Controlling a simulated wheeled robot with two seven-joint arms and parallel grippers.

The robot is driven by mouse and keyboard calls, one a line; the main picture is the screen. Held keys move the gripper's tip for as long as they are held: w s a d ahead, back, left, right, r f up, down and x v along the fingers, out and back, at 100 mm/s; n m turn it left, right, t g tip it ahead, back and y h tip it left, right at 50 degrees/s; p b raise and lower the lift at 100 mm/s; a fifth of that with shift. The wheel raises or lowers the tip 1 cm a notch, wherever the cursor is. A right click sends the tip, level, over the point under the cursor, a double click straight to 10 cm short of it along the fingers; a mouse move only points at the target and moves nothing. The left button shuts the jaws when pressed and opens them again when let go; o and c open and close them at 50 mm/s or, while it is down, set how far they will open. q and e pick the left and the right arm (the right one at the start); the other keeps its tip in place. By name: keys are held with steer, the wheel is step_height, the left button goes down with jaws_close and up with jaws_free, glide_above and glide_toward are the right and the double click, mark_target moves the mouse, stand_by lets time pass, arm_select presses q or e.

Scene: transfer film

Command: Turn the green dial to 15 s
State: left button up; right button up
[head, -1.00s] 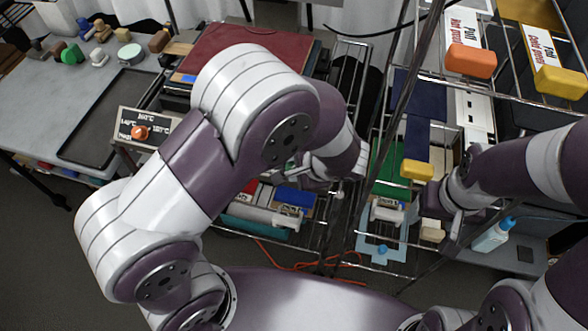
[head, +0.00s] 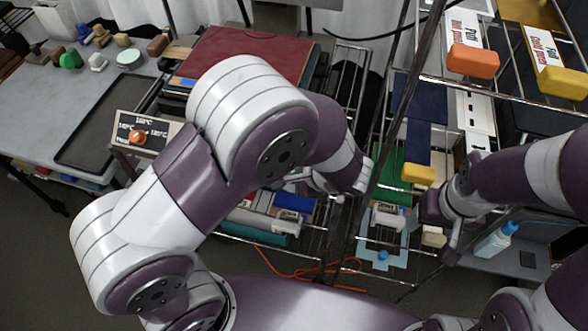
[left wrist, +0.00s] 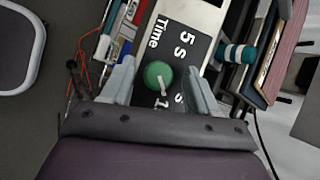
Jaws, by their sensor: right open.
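The green dial (left wrist: 157,75) shows in the left wrist view on a dark panel (left wrist: 180,22) marked "Time" and "5 s". Another label below the dial is partly cut off. The dial's pale pointer points down, slightly right, in that picture. My left gripper (left wrist: 159,66) is open, with one finger on each side of the dial and visible gaps to it. In the head view the dial and left fingers are hidden by my left arm. My right gripper (head: 447,226) is open and empty, above the rack at the right.
An orange dial (head: 137,137) sits on a temperature panel (head: 161,127) at the left. Yellow (head: 418,173) and orange (head: 473,61) handles are on the right rack. Wire rack posts stand between my arms.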

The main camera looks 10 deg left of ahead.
arm_select(q)
steer(key=p+v, duration=0.7)
steer(key=v, duration=0.5)
steer(key=shift+s+d+r, duration=0.2)
